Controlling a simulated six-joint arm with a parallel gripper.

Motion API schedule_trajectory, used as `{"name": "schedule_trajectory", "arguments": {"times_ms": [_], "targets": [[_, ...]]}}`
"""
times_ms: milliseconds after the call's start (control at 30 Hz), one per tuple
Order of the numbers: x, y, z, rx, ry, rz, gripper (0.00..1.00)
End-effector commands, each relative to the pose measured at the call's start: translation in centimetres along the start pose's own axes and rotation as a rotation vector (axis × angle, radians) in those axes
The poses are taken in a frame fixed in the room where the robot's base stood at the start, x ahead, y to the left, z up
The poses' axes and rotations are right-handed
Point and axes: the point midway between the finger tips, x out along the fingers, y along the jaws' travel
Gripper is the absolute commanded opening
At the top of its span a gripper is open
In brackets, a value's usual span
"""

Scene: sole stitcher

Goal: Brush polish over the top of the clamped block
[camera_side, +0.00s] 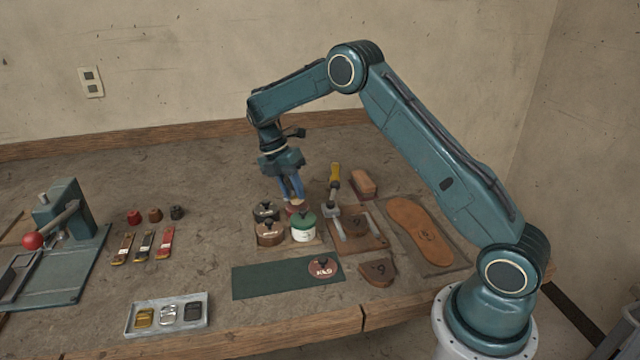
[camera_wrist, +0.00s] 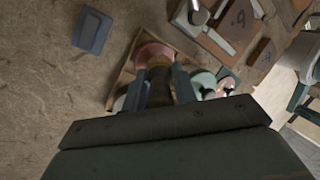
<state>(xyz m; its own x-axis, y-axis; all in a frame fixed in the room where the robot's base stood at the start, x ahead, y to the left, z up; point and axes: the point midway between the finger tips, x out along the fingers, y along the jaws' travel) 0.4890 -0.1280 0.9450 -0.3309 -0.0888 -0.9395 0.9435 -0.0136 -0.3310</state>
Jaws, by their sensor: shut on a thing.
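My gripper (camera_side: 293,199) is blue-fingered and upright over the pot rack, left of the clamp. In the wrist view its fingers (camera_wrist: 160,90) are shut on a dark-handled brush (camera_wrist: 158,68) with a tan part near its lower end. The brush tip is over or in a red-pink pot (camera_wrist: 150,50); I cannot tell how deep. The red pot (camera_side: 295,211) is partly hidden behind other pots in the side view.
Black (camera_side: 266,211), brown (camera_side: 270,234) and green (camera_side: 304,228) lidded pots crowd the rack. A yellow-handled tool (camera_side: 335,177) rises beside the clamp. A reddish block (camera_side: 363,184) lies behind. A large sole (camera_side: 420,230) lies right, a green mat (camera_side: 265,280) in front.

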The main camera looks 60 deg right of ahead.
Motion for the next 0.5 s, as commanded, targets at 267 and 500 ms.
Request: {"name": "schedule_trajectory", "arguments": {"times_ms": [267,500], "targets": [[0.24,0.08,0.00,0.000,0.000,0.000,0.05],[0.43,0.15,-0.01,0.001,0.000,0.000,0.05]]}}
